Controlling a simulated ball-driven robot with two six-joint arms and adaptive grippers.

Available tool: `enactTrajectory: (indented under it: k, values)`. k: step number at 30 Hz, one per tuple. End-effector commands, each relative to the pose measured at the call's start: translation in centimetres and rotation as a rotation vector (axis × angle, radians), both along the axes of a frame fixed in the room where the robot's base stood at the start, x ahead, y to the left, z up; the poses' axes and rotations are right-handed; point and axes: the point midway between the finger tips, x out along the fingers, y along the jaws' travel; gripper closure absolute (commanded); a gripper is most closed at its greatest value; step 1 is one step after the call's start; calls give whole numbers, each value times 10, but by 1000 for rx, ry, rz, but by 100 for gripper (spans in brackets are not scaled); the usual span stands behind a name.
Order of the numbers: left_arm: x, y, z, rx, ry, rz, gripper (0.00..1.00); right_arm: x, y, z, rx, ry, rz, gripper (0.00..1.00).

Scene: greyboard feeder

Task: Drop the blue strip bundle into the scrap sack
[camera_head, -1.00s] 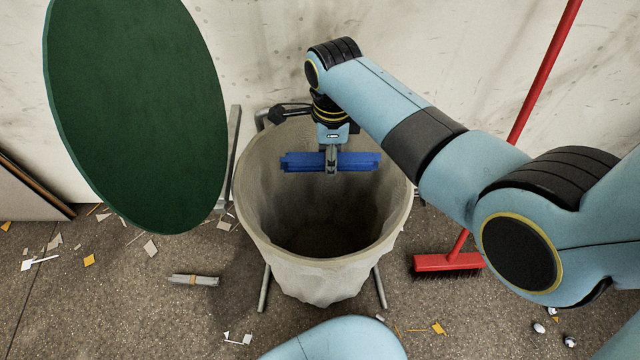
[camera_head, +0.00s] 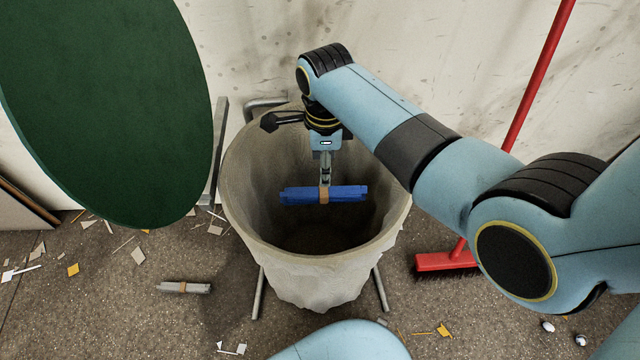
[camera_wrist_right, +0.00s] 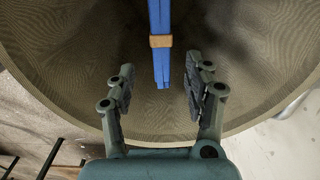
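The blue strip bundle (camera_head: 346,193), with a tan band round its middle, is in the air within the mouth of the grey scrap sack (camera_head: 312,275), just below my right gripper (camera_head: 325,176). In the right wrist view my right gripper (camera_wrist_right: 158,88) has its fingers spread wide, with clear space on both sides of the bundle (camera_wrist_right: 162,68), which lies beyond the fingertips. The sack's inside (camera_wrist_right: 240,60) surrounds it there. The sack's bottom is dark. My left gripper is not in view.
A large dark green disc (camera_head: 110,110) stands out at the left. A red broom (camera_head: 445,261) leans at the right of the sack. A banded grey bundle (camera_head: 183,287) and scraps lie on the floor. The wall is behind.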

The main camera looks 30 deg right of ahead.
Motion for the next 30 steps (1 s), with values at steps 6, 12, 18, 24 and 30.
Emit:
enactTrajectory:
  k: [6,12,18,24,30]
  values:
    - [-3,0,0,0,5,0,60,0,0,0,0,0,0,39]
    - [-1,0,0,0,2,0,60,1,0,6,0,-1,0,39]
    - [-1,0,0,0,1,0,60,1,1,44,1,-5,0,39]
    - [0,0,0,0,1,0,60,1,0,88,1,-4,-1,39]
    - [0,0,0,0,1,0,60,0,0,114,0,-1,0,39]
